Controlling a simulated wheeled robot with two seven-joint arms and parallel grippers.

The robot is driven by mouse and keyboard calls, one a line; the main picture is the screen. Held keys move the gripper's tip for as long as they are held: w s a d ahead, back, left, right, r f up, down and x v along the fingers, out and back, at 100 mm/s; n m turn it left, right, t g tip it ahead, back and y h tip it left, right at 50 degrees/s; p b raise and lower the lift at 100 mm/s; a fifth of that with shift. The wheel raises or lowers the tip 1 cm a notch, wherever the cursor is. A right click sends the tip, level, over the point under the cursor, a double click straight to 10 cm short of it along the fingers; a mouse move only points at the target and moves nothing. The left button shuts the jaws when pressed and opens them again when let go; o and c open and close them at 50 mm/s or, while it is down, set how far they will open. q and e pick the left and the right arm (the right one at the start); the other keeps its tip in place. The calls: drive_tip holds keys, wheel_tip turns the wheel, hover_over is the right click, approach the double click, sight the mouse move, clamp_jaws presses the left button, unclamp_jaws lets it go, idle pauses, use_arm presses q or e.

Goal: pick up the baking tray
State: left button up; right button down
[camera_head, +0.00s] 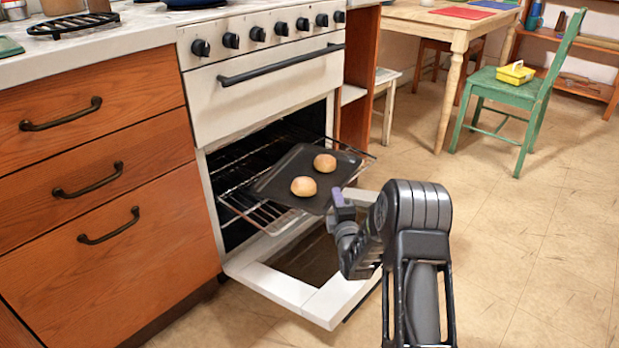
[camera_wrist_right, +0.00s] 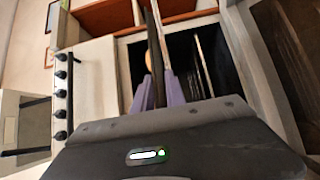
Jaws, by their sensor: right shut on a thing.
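The dark baking tray (camera_head: 270,184) lies on the pulled-out oven rack (camera_head: 238,201) and bears two round buns (camera_head: 303,186) (camera_head: 325,162). My right gripper (camera_head: 341,203) is at the tray's near right edge. In the right wrist view the purple fingers of the right gripper (camera_wrist_right: 159,92) are shut on the thin edge of the tray (camera_wrist_right: 158,60), seen edge-on. A bun shows partly beside it in that view. I cannot tell whether the tray is clear of the rack. My left gripper is not in view.
The oven door (camera_head: 300,290) hangs open below the rack. Wooden drawers (camera_head: 100,170) stand to the left. A green chair (camera_head: 515,95) with a yellow caddy (camera_head: 515,72) and a wooden table (camera_head: 440,22) stand at the back right. The floor at right is clear.

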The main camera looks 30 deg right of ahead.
idle(0.5)
drive_tip(key=shift+r+p, duration=2.4)
drive_tip(key=shift+r, duration=2.75)
